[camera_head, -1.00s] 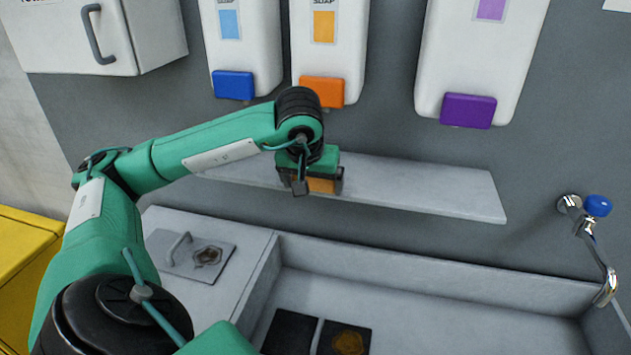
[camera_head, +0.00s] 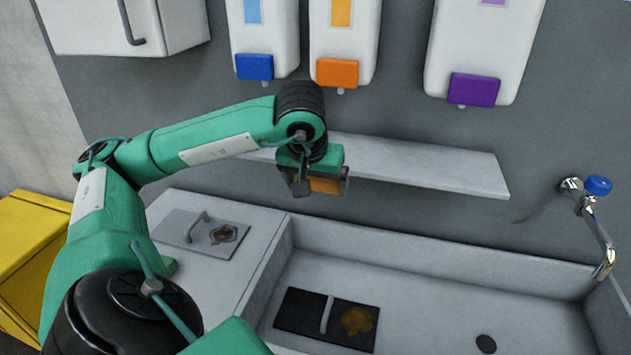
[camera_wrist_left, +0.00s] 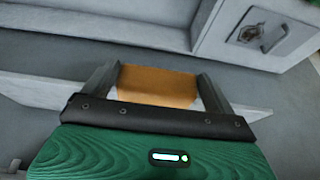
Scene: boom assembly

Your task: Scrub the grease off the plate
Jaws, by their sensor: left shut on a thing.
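My left gripper (camera_head: 318,188) is shut on an orange-brown sponge (camera_head: 325,185), in front of the wall shelf's left part. In the left wrist view the sponge (camera_wrist_left: 158,86) sits between the two dark fingers (camera_wrist_left: 158,92). A grey plate (camera_head: 178,228) with a handle and a dark brown stain (camera_head: 224,234) lies on the counter left of the sink. It also shows at the top right of the left wrist view (camera_wrist_left: 285,45). A black plate (camera_head: 296,312) with a light handle and an orange-brown stain (camera_head: 357,320) lies in the sink. The sponge is apart from both plates. My right gripper is out of view.
The sink (camera_head: 430,290) has a dark round drain (camera_head: 486,344) and a blue-knobbed tap (camera_head: 598,186) at right. A shelf (camera_head: 430,165) runs along the wall below soap dispensers with blue, orange and purple (camera_head: 474,89) levers. A yellow box (camera_head: 30,245) stands at far left.

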